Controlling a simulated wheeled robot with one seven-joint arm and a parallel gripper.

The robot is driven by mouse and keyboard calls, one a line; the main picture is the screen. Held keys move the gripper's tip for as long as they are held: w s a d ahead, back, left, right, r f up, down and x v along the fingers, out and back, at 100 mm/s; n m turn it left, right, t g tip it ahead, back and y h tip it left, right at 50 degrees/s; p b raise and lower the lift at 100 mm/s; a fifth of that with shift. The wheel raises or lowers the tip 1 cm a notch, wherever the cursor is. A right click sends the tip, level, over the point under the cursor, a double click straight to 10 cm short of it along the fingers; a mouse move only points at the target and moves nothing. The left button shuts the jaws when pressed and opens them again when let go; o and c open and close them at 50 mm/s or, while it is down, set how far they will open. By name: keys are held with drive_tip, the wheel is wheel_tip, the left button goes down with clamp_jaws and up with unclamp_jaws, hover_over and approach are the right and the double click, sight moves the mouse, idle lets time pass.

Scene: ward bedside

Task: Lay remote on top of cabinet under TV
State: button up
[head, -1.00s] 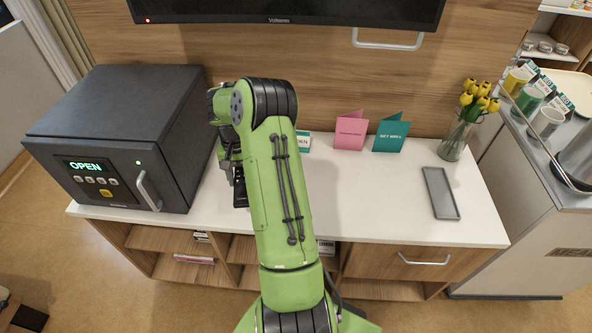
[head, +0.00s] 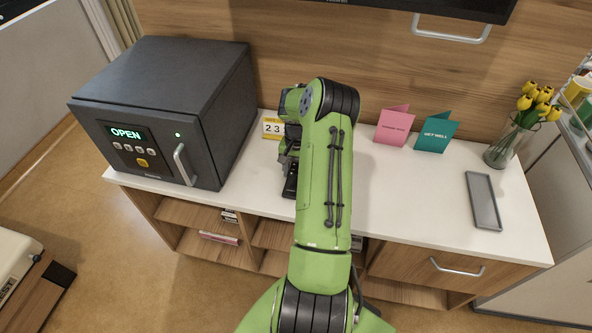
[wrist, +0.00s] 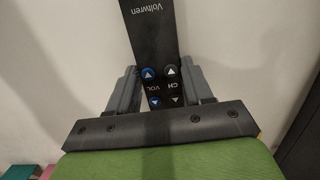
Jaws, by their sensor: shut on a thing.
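My gripper (wrist: 158,72) is shut on the remote (wrist: 150,35), a black bar with blue and dark arrow buttons marked CH and VOL. The remote sticks out past the fingers, and its far end is cut off by the top of the wrist view. In the head view my gripper (head: 289,178) is over the white top of the cabinet (head: 395,205), right of the dark box, and my green arm hides much of it. I cannot tell whether the remote touches the top. The TV (head: 400,3) shows only its lower edge above.
A dark box (head: 165,85) reading OPEN stands left on the cabinet. A small calendar (head: 272,127) is behind my gripper. Pink (head: 394,126) and teal (head: 436,133) cards, a vase of yellow tulips (head: 504,146) and a grey tray (head: 483,201) stand right. Bare top lies before the cards.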

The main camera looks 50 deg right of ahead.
sight(296, 170)
drive_tip(key=shift+f, duration=0.15)
drive_tip(key=o, duration=1.1)
wheel_tip(296, 170, up, 12)
drive_tip(key=d+p, duration=0.1)
drive_tip(key=p, duration=0.1)
drive_tip(key=shift+w+d+r, duration=0.15)
drive_tip(key=shift+w+r, duration=0.05)
drive_tip(key=shift+w, duration=0.1)
